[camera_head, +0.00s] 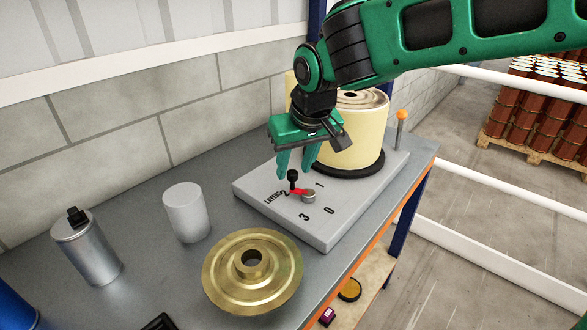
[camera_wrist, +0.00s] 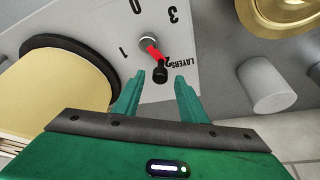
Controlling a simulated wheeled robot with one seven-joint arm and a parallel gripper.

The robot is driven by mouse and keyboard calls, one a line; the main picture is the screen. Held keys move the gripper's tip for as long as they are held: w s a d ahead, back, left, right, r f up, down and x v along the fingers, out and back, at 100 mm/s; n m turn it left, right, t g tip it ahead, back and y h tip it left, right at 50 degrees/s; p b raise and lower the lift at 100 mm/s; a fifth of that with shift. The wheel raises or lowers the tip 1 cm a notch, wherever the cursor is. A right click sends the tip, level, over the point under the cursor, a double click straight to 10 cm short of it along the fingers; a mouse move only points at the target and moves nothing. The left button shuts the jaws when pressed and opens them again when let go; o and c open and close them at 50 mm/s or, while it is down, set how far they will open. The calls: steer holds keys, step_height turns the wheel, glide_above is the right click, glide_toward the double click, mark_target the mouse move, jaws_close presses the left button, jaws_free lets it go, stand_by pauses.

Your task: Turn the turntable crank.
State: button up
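The crank is a red arm (camera_head: 298,191) with a black knob (camera_head: 292,176) at one end and a grey hub (camera_head: 308,196) at the other. It sits on the grey turntable base (camera_head: 345,222), which is marked "LAYERS" and 0 to 3. The red arm points towards the 2. My gripper (camera_head: 298,172) is open just above the crank, fingers pointing down. In the wrist view, the black knob (camera_wrist: 160,72) appears between and just beyond the two fingertips (camera_wrist: 160,78). I cannot tell whether a finger touches it. A cream spool (camera_head: 357,140) stands on the turntable's black disc.
A brass flange (camera_head: 230,275) lies on the bench in front of the base. A white cylinder (camera_head: 187,212) and a grey canister (camera_head: 88,250) stand to the left. An orange-topped post (camera_head: 401,125) rises at the base's far right. A wall runs behind the bench.

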steer(key=v, duration=0.9)
steer(key=s+d+f+m+g+h, duration=0.1)
steer(key=s+d+f+m, duration=0.15)
steer(key=d, duration=1.05)
steer(key=s+d+f+m+h, duration=0.1)
steer(key=d+f+m+h, duration=0.15)
steer(key=d, duration=1.05)
steer(key=s+d+f+m+g+y, duration=0.1)
steer(key=s+d+f+m, duration=0.2)
steer(key=s+d, duration=0.4)
steer(key=s+d+f+m+g, duration=0.2)
steer(key=s+d+f, duration=0.4)
steer(key=s, duration=0.6)
steer(key=d+m, duration=0.1)
steer(key=d, duration=0.1)
steer(key=shift+s+d+f+m+y, duration=0.2)
steer(key=shift+d+f+m+y, duration=0.1)
steer(key=shift+m+y, duration=0.1)
